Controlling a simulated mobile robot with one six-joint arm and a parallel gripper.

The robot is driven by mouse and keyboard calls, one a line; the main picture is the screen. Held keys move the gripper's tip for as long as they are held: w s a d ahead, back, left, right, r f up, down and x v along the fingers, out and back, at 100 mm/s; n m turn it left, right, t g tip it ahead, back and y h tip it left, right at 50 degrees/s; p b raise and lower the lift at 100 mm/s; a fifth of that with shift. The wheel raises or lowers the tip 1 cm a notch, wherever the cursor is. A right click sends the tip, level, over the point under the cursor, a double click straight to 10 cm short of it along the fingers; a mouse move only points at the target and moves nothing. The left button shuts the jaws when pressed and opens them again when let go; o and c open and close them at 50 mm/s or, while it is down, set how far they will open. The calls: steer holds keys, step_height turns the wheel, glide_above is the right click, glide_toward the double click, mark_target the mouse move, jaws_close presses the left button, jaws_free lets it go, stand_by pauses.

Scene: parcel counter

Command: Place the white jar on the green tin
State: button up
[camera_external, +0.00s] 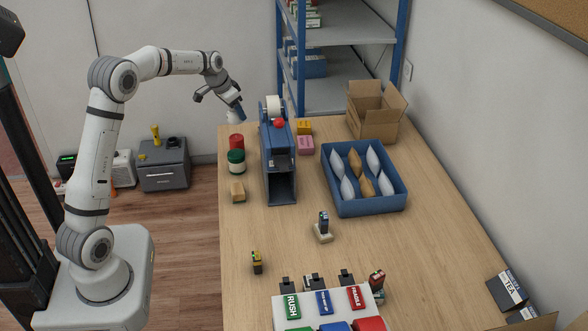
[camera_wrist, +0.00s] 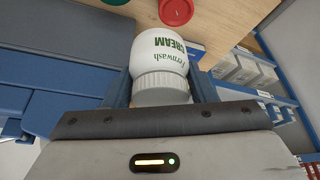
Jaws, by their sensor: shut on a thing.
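The white jar (camera_wrist: 158,55), with a ribbed grey-white lid and green "CREAM" lettering, is between the two fingers of my gripper (camera_wrist: 161,84) in the wrist view. My gripper (camera_external: 236,113) is shut on it, raised above the far left end of the counter. In the external view the jar is hard to make out. The green tin (camera_external: 236,162), with a white label, stands on the counter near its left edge. My gripper is above and beyond it, apart from it. A green edge (camera_wrist: 115,1) shows at the top of the wrist view.
A red can (camera_external: 237,142) stands just behind the green tin; a red top (camera_wrist: 176,10) shows in the wrist view. A blue tape dispenser (camera_external: 278,150) stands close to their right. A tan block (camera_external: 238,191) lies in front. A blue crate (camera_external: 374,203) of pouches is farther right.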

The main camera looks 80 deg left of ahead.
steer(key=r, duration=0.1)
glide_above(242, 151)
steer(key=s, duration=0.2)
steer(key=f, duration=0.9)
steer(key=shift+w+d+f, duration=0.1)
steer(key=shift+d+f, duration=0.15)
steer(key=shift+d, duration=0.15)
steer(key=shift+f, duration=0.15)
steer(key=o, duration=1)
